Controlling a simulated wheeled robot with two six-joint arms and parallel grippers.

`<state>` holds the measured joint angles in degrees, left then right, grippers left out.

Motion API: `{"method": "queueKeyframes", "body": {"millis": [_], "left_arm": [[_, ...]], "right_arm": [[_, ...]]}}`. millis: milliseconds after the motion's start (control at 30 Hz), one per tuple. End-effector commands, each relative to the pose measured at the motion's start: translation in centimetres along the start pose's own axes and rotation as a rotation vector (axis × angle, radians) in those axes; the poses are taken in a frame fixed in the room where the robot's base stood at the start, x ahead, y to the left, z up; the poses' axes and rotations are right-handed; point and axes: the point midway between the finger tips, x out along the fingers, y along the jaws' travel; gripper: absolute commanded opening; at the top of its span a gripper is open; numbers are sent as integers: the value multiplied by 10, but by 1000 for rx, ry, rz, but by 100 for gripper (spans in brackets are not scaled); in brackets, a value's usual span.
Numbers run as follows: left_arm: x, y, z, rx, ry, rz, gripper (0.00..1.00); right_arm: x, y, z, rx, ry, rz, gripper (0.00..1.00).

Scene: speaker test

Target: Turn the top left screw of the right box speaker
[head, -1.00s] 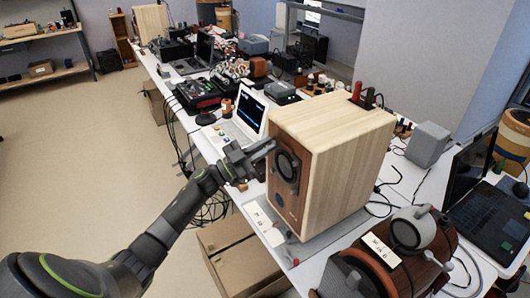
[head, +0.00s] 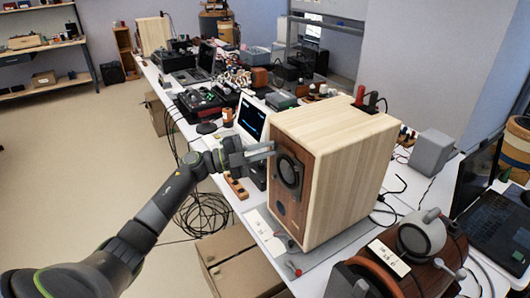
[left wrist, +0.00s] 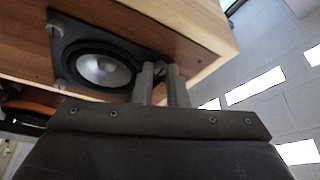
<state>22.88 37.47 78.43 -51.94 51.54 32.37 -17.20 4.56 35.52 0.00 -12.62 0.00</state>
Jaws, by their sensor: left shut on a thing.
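The right box speaker (head: 345,170), pale wood with a brown front, stands upright on the near part of the table. Its round black driver (head: 289,171) sits on a dark square plate, also large in the left wrist view (left wrist: 100,70). My left gripper (head: 268,150) reaches in from the left to the plate's upper left corner. In the left wrist view its two fingers (left wrist: 161,80) are close together at that corner, shut on the top left screw, which they hide. Two other screw heads (left wrist: 59,85) show on the plate. My right gripper is not in view.
Another box speaker (head: 153,35) stands at the table's far end. A laptop (head: 250,120) is behind my left gripper. A brown-grey device (head: 420,236) lies to the right of the near speaker. A cardboard box (head: 240,262) is on the floor.

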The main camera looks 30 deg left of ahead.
Motion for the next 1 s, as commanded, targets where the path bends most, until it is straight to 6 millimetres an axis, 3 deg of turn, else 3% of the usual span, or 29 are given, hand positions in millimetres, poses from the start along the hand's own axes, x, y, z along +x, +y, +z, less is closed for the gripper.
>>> {"method": "queueKeyframes", "body": {"millis": [667, 700, 733, 1000], "left_arm": [[0, 1, 0, 52, -1, 24, 0], [0, 1, 0, 52, -1, 24, 18], [0, 1, 0, 52, -1, 24, 22], [-1, 0, 0, 51, 0, 22, 22]], "right_arm": [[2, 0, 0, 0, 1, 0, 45], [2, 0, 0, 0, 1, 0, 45], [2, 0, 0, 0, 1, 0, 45], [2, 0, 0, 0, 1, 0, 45]]}}
